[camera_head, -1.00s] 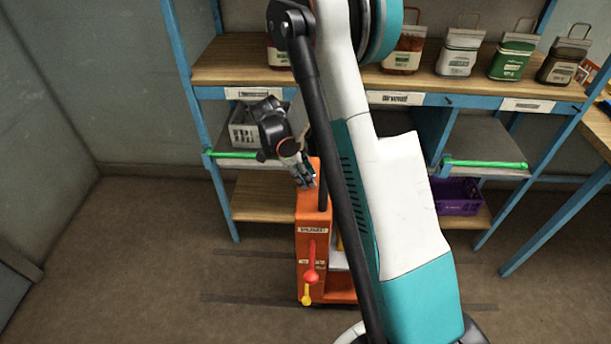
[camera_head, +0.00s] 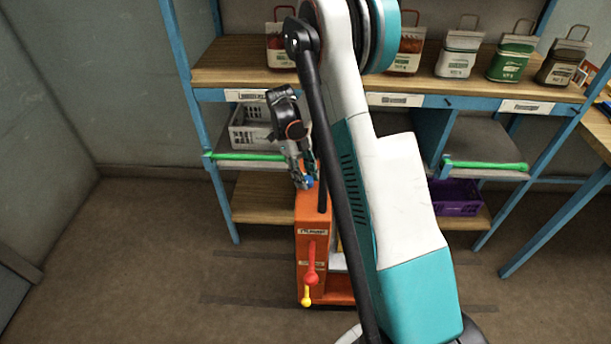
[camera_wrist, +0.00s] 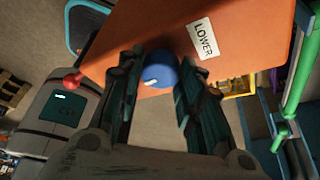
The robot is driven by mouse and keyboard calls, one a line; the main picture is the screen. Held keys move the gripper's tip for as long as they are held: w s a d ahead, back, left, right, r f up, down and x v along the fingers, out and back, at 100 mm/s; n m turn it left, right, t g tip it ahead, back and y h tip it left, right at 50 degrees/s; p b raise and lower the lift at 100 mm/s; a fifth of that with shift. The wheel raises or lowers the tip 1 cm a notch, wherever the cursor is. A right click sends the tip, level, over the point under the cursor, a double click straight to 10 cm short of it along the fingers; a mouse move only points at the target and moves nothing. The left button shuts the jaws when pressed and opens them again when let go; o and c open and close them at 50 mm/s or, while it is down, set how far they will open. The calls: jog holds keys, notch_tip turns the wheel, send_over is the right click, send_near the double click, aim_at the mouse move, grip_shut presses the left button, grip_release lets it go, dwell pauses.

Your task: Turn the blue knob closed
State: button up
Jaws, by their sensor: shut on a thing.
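The blue knob (camera_wrist: 160,70) sits at the edge of the top of the orange machine (camera_wrist: 135,35), beside a white label reading "LOWER" (camera_wrist: 202,39). A white mark shows on the knob's face. My gripper (camera_wrist: 158,75) has its two fingers on either side of the knob and is shut on it. In the head view my gripper (camera_head: 304,180) points down at the top of the orange machine (camera_head: 312,212), and a bit of the blue knob (camera_head: 309,181) shows at its fingertips. My arm hides part of the machine's right side.
A red-knobbed lever (camera_head: 311,278) and a yellow-knobbed one (camera_head: 307,301) are on the machine's front. A blue shelf rack stands behind, with a grey basket (camera_head: 250,128), sacks (camera_head: 460,52), green bars (camera_head: 485,164) and a purple crate (camera_head: 458,196). Floor at left is clear.

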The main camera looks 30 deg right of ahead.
jog(key=shift+m, duration=0.4)
jog(key=o, duration=1.1)
jog(key=shift+c, duration=0.2)
jog(key=shift+r, duration=0.1)
jog(key=d+v, duration=0.1)
jog(key=v, duration=1)
jog(key=shift+w+a+r, duration=0.25)
jog(key=shift+a+r, duration=0.1)
jog(key=shift+r, duration=0.05)
